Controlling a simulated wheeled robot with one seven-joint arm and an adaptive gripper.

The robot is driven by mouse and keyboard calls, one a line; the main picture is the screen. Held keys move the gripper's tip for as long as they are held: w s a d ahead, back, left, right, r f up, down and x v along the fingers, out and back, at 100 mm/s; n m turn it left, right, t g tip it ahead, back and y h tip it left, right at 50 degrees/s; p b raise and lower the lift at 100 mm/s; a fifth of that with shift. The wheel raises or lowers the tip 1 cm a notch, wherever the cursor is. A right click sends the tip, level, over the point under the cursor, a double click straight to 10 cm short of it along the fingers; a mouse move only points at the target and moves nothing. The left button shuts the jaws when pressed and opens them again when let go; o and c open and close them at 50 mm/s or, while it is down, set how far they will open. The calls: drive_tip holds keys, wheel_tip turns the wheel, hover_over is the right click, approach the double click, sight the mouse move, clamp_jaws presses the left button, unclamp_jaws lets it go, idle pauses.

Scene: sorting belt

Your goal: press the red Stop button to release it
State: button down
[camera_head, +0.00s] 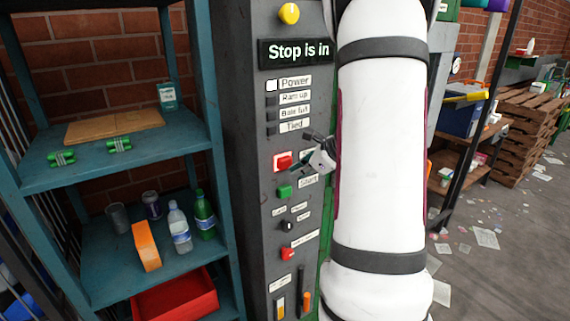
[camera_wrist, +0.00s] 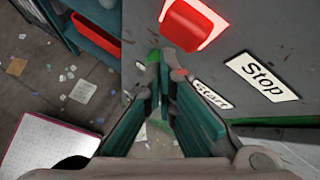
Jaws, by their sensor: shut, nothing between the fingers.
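The red Stop button (camera_head: 284,162) sits on a pale backing plate on the grey control panel (camera_head: 260,215). In the wrist view the red button (camera_wrist: 188,27) glows at its edges, with the "Stop" label (camera_wrist: 262,76) to its right. My gripper (camera_head: 318,150) is shut and empty, just right of the button in the head view, and partly covers the label there. In the wrist view my gripper's fingertips (camera_wrist: 166,66) lie just below the button in the picture; I cannot tell whether they touch the panel. The display (camera_head: 296,52) reads "Stop is in".
A green button (camera_head: 285,191) labelled "Start" is below Stop. Another red button (camera_head: 287,254) and a small black switch (camera_head: 287,226) are lower. A yellow lamp (camera_head: 289,13) is on top. A teal shelf (camera_head: 110,165) with bottles stands left. My white arm covers the area to the right.

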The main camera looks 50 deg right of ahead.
drive_tip(key=shift+w, duration=0.15)
drive_tip(key=shift+w+d, duration=0.1)
drive_tip(key=shift+w, duration=0.2)
idle(0.3)
drive_tip(key=shift+w+d+b, duration=0.15)
drive_tip(key=shift+w+b, duration=0.2)
drive_tip(key=shift+w, duration=0.3)
idle(0.8)
drive_tip(key=shift+s+a, duration=0.25)
drive_tip(key=shift+s, duration=0.85)
drive_tip(key=s, duration=0.3)
drive_tip(key=s+a, duration=0.1)
drive_tip(key=s, duration=0.1)
drive_tip(key=shift+s+a+p, duration=0.2)
drive_tip(key=shift+s+p, duration=0.15)
drive_tip(key=shift+s, duration=0.05)
